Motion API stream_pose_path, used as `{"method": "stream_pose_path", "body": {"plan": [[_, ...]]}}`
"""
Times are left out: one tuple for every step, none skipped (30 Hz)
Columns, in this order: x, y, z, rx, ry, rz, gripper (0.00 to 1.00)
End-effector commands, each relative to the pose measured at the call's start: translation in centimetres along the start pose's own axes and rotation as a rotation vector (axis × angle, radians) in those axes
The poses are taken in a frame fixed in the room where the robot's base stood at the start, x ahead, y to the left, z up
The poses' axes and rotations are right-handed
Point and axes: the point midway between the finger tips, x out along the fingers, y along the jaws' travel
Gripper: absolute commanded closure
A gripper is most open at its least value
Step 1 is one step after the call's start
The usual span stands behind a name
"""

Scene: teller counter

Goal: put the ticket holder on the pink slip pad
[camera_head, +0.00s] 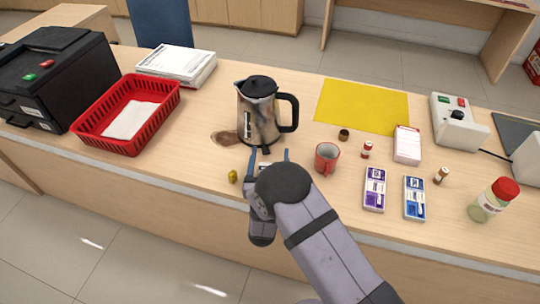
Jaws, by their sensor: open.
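The pink slip pad (407,144) looks like a small pale pinkish block with a red band, lying right of centre on the counter. I cannot be sure which thing is the ticket holder. A small gold-coloured piece (233,176) near the front edge may be it; a small dark round piece (344,134) below the yellow sheet is another candidate. My gripper (268,158) is open, with its fingers apart, just in front of the kettle and right of the gold piece. I see nothing held, though my arm hides part of the counter.
A steel kettle (258,112) stands close beyond my gripper. A red basket (128,116) is at left. The yellow sheet (362,106) lies flat and bare.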

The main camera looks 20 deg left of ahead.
Motion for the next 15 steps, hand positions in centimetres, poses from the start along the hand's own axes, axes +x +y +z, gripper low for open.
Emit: {"method": "stream_pose_path", "body": {"plan": [[-0.5,-0.1,0.1,-0.001,-0.002,-0.002,0.32],[-0.8,-0.1,0.1,-0.001,-0.002,-0.002,0.32],[-1.3,-0.1,0.1,-0.002,-0.001,-0.003,0.32],[-1.7,-0.1,0.1,-0.002,-0.001,-0.003,0.32],[-2.1,-0.1,0.1,-0.002,-0.001,-0.004,0.32],[-2.6,-0.1,0.1,-0.001,-0.001,-0.003,0.32],[-3.0,-0.2,0.0,0.000,-0.001,-0.003,0.32],[-3.4,-0.2,-0.1,-0.001,0.000,-0.004,0.32],[-3.9,-0.1,-0.2,-0.001,0.000,-0.003,0.32],[-4.3,-0.2,-0.2,-0.001,-0.001,-0.003,0.32],[-4.7,-0.2,-0.3,-0.001,-0.001,-0.004,0.32],[-5.2,-0.2,-0.5,-0.001,0.000,-0.004,0.32],[-5.5,-0.2,-0.5,0.000,0.000,-0.003,0.32],[-5.9,-0.2,-0.5,-0.001,-0.001,-0.003,0.32],[-6.3,-0.2,-0.5,-0.001,-0.001,-0.003,0.32]]}}
